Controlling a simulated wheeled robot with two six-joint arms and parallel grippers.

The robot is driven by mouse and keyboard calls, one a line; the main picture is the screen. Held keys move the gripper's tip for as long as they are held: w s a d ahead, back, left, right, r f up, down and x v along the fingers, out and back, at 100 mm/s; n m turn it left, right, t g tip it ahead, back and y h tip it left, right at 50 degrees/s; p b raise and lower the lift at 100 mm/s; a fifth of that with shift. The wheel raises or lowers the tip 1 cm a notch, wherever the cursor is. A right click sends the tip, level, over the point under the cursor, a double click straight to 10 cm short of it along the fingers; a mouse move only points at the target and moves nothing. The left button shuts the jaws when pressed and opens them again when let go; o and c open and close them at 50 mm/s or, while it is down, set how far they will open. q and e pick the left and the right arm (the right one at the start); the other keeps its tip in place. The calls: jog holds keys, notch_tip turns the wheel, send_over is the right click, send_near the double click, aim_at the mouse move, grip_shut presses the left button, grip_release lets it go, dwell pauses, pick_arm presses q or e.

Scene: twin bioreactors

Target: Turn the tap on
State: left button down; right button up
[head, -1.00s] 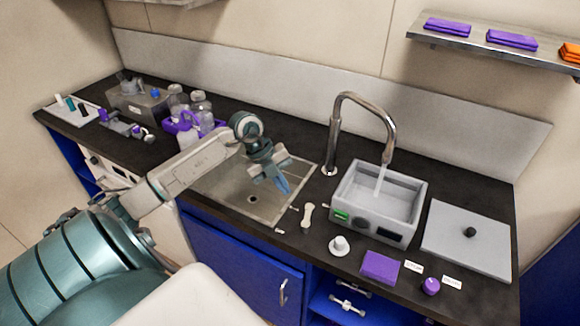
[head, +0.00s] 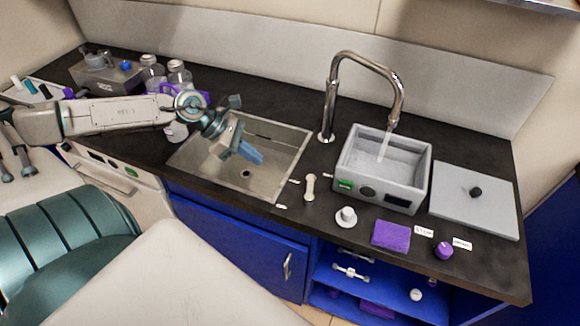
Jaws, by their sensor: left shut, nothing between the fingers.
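The chrome tap (head: 330,105) stands upright on the dark counter, just right of the sink (head: 188,160). Its curved spout ends above a grey water bath (head: 425,180). A pale, thin stream shows from the spout down into the bath. I cannot make out a separate tap handle clearly. My left gripper (head: 250,154) hangs over the sink basin with its blue fingers shut and empty. It is left of the tap and apart from it. My right gripper is not in view.
Bottles (head: 178,75) and a grey box (head: 105,75) stand at the back left. A white bone-shaped item (head: 310,187), a white knob-like item (head: 346,217), a purple pad (head: 391,236) and a grey lid (head: 470,208) lie near the bath. Counter behind the sink is clear.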

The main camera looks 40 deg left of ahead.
aim_at(310, 191)
pick_arm(q)
jog(key=shift+m, duration=0.5)
jog(key=x, duration=0.3)
jog(key=b+x, duration=0.1)
jog(key=x, duration=0.3)
jog(key=b+x, duration=0.1)
jog(key=x, duration=0.2)
jog(key=shift+w+d+r, duration=0.15)
jog(key=shift+w+d, duration=0.05)
jog(key=shift+d, duration=0.25)
jog(key=shift+w+d, duration=0.35)
jog(key=shift+d, duration=0.3)
jog(key=shift+w+d+p, duration=0.15)
jog(key=shift+d+p, duration=0.15)
jog(key=shift+p, duration=0.1)
jog(key=shift+w+d, duration=0.2)
jog(key=shift+d, duration=0.2)
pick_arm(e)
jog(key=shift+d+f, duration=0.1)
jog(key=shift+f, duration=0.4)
